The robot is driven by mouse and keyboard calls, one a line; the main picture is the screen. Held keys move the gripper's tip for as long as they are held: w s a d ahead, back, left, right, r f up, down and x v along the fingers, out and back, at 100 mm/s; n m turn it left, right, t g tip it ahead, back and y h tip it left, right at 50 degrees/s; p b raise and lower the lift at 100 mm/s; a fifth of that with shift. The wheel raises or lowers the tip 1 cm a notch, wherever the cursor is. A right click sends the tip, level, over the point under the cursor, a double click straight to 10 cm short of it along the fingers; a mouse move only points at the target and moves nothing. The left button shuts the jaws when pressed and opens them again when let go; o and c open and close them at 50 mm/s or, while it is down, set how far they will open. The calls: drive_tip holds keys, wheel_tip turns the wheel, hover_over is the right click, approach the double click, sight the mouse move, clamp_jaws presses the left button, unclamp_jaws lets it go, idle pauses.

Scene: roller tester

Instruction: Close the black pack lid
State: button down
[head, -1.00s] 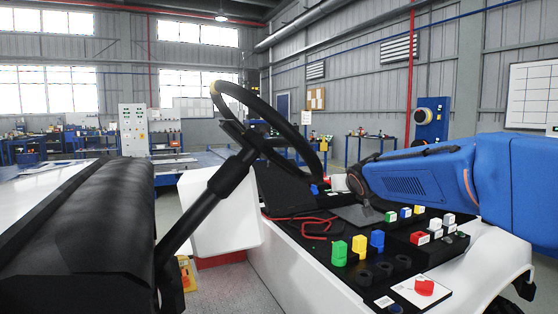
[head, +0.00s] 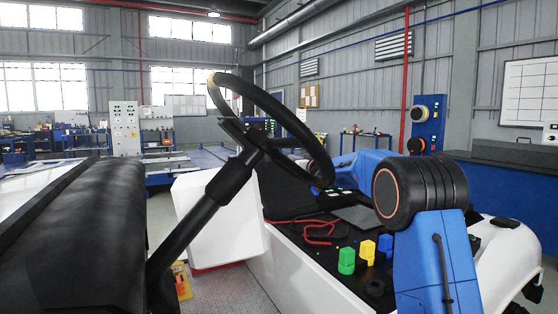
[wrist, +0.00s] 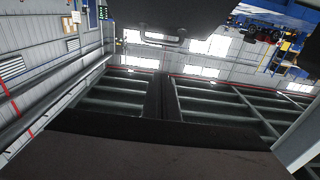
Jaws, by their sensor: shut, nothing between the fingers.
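The black pack lid (head: 284,192) stands raised behind the steering wheel in the head view, over the dark console top. The wheel rim partly covers it. In the wrist view, which is upside down, a dark edge with a handle (wrist: 163,38) at the top looks like part of the pack or lid. My gripper (wrist: 165,125) appears as a wide dark shape low in the wrist view, shut and empty.
The steering wheel (head: 272,125) and its column stand close in front of the lid. A red cable (head: 318,232) lies on the console. Green (head: 346,261), yellow (head: 367,250) and blue blocks sit on the console beside my arm. A black seat (head: 75,235) is at left.

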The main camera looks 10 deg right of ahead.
drive_tip(key=shift+f+x, duration=0.45)
drive_tip(key=shift+x, duration=1.65)
drive_tip(key=shift+f+x, duration=0.5)
drive_tip(key=shift+x, duration=1.6)
drive_tip(key=shift+f+x, duration=0.45)
drive_tip(key=shift+x, duration=1.7)
drive_tip(key=shift+w, duration=0.1)
